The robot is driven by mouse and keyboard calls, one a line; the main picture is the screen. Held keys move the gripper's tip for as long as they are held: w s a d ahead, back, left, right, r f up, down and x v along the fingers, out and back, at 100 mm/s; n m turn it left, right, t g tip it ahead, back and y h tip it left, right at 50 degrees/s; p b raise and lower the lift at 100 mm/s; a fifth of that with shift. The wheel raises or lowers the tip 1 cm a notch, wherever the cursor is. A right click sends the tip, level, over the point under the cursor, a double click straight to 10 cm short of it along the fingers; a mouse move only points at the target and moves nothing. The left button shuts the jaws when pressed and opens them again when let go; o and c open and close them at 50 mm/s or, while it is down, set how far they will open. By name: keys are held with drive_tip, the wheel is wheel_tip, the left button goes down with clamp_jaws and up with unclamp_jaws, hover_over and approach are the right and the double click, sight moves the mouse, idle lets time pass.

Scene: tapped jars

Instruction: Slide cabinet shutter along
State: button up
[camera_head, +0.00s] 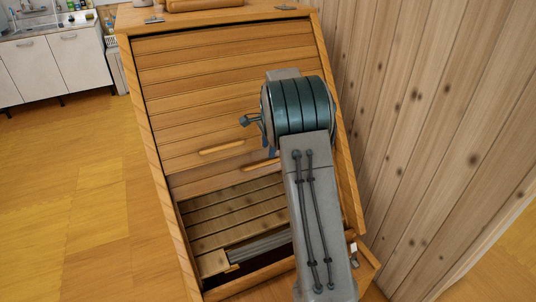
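The wooden cabinet (152,165) stands against the plank wall, tilted in the picture. Its slatted shutter (195,85) covers the upper part of the front. A pale handle bar (222,147) runs along the shutter's lower part, and a second pale bar (260,165) shows lower, partly behind my arm. Below the shutter the front is open and shows slatted boards (235,212) inside. My arm reaches up in front of the cabinet's right half. My gripper is mostly hidden behind the arm's teal joint; only small grey-teal parts (252,120) stick out on its left, near the shutter.
A plank wall (430,120) rises close on the right of the cabinet and my arm. A white kitchen counter with a sink (50,55) stands at the far left. The wooden floor (75,190) left of the cabinet is clear. A brown object (205,5) lies on the cabinet top.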

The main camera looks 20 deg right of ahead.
wheel_tip(320, 180, up, 8)
drive_tip(key=s, duration=0.1)
drive_tip(key=shift+s+p, duration=0.25)
drive_tip(key=shift+p, duration=0.1)
idle(0.3)
